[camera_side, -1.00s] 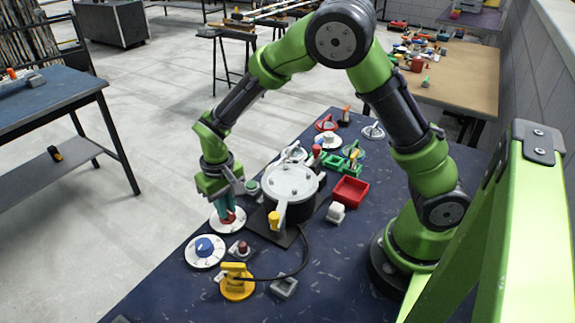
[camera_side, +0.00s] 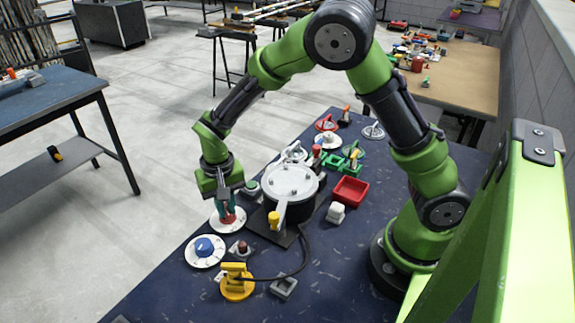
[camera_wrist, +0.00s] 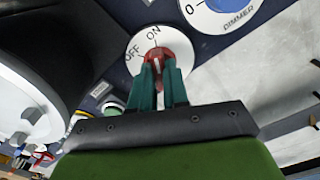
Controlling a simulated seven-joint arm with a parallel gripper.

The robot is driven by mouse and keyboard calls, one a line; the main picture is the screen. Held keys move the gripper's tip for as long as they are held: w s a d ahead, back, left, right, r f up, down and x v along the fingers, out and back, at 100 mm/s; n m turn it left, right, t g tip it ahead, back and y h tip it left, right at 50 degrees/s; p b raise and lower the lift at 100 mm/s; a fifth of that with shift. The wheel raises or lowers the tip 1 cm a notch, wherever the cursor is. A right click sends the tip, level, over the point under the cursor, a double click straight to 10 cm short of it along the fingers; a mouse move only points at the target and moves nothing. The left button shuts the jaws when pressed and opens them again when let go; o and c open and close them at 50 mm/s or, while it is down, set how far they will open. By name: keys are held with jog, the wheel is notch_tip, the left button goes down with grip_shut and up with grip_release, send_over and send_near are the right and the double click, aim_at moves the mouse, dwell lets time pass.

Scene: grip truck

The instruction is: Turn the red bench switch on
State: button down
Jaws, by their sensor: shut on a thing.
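The red bench switch is a red knob (camera_wrist: 160,56) on a round white dial (camera_wrist: 138,44) marked OFF and ON, at the left edge of the bench. In the side view the dial (camera_side: 220,224) shows under my gripper (camera_side: 228,212). My gripper (camera_wrist: 160,88) points down with its teal fingers shut on the red knob, one on each side. A white mark shows on the knob between the fingers. The fingers partly hide the knob, and I cannot tell exactly which label it points at.
A blue dimmer knob (camera_side: 205,246) on a white dial stands just in front. A grey pot (camera_side: 292,190) with a lid stands close to the right of my gripper. A red tray (camera_side: 350,190) lies beyond the pot.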

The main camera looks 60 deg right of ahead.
aim_at(226, 209)
jog(key=shift+r, duration=0.1)
jog(key=c, duration=1.1)
grip_release()
notch_tip(226, 209, up, 17)
jog(key=shift+f, duration=0.1)
